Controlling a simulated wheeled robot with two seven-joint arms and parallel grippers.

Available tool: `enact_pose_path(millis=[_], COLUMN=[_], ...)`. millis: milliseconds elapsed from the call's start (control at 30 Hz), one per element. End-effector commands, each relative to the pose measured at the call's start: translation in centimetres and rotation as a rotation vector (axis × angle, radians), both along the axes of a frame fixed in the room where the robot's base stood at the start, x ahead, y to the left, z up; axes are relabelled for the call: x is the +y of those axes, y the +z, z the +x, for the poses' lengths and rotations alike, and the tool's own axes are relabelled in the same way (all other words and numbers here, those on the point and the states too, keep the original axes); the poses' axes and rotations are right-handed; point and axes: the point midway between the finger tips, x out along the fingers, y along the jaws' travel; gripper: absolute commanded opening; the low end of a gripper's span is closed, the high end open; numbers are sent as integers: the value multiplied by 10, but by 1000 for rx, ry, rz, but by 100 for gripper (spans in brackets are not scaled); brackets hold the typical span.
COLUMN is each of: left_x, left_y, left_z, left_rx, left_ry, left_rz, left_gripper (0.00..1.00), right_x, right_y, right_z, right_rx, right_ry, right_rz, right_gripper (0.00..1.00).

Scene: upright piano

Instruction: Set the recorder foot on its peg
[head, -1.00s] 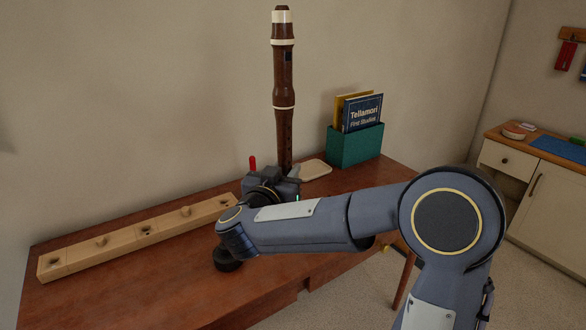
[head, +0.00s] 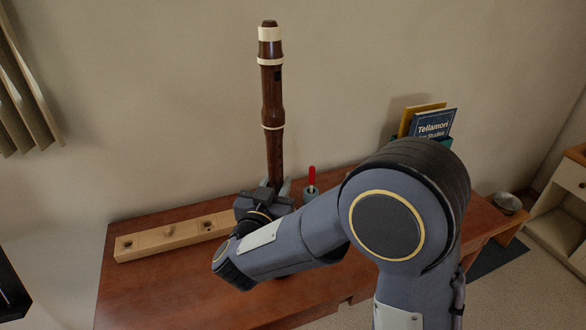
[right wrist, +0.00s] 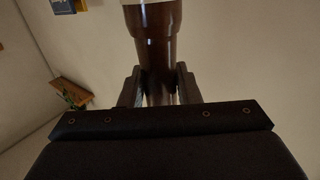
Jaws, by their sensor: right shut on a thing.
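My right gripper (head: 276,187) is shut on a tall dark-brown recorder (head: 273,95) with cream rings, held upright. In the right wrist view the recorder (right wrist: 158,50) stands between the two fingers. Its lower end is hidden behind the gripper and wrist in the head view. A long pale wooden block (head: 188,235) lies on the table to the left of the gripper. I cannot pick out a separate foot piece. My left gripper is not in view.
A red-topped item (head: 312,175) stands in a small grey holder just right of the gripper. Books (head: 432,123) stand at the back right, partly behind my arm. A metal bowl (head: 507,202) is farther right. The table front left (head: 150,295) is clear.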

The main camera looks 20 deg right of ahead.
Motion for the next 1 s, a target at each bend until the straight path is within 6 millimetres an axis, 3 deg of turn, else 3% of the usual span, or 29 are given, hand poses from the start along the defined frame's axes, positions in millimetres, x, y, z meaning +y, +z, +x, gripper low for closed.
enact_pose_path(millis=[500,1000], left_x=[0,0], left_y=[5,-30], left_z=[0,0], left_rx=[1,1], left_ry=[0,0], left_rz=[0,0], left_gripper=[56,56], right_x=[2,2], right_y=[2,-42], right_z=[-1,0], right_rx=[-3,-3], right_ry=[3,3], right_rz=[-1,-1], right_gripper=[0,0])
